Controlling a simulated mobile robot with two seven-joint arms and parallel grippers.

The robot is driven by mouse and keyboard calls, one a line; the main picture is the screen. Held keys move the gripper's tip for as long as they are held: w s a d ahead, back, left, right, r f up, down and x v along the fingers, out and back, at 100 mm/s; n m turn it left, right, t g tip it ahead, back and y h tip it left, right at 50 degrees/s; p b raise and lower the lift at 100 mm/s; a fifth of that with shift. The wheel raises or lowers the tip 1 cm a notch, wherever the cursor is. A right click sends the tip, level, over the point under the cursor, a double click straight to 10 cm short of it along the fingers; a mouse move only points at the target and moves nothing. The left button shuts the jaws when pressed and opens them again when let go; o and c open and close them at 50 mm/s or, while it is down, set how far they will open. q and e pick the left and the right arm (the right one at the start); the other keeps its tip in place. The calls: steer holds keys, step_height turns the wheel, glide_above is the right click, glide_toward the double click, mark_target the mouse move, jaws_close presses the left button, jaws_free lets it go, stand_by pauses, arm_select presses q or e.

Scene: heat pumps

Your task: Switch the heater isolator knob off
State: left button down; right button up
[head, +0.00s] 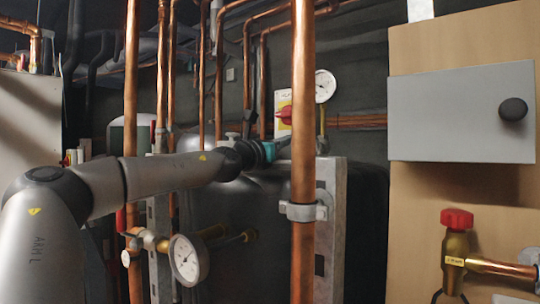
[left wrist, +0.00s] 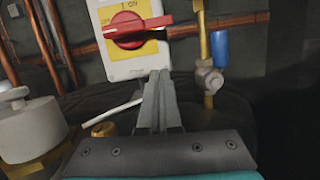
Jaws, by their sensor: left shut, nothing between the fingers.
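The heater isolator is a white box with a yellow plate and a red knob (left wrist: 135,30) at the top of the left wrist view. The knob's handle lies roughly level, pointing right, and "ON" is printed above it. In the head view the red knob (head: 286,114) is partly hidden behind a copper pipe. My left gripper (left wrist: 160,76) is shut and empty, its fingertips just below the box's lower edge in the picture. In the head view the left gripper (head: 282,143) reaches in from the left, its tips near the pipe. My right gripper is not in view.
A thick vertical copper pipe (head: 303,90) stands in front of the isolator. A valve with a blue handle (left wrist: 220,48) is right of the box. A round gauge (head: 325,86) is beside it. A grey box (head: 450,115) and red-topped valve (head: 457,220) are at right.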

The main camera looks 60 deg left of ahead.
arm_select(q)
steer(key=b+v, duration=0.3)
steer(key=v, duration=0.3)
steer(key=shift+w+d, duration=0.1)
steer(key=shift+s+d+f+b, duration=0.1)
steer(key=shift+s+d+b, duration=0.05)
steer(key=shift+s+b, duration=0.35)
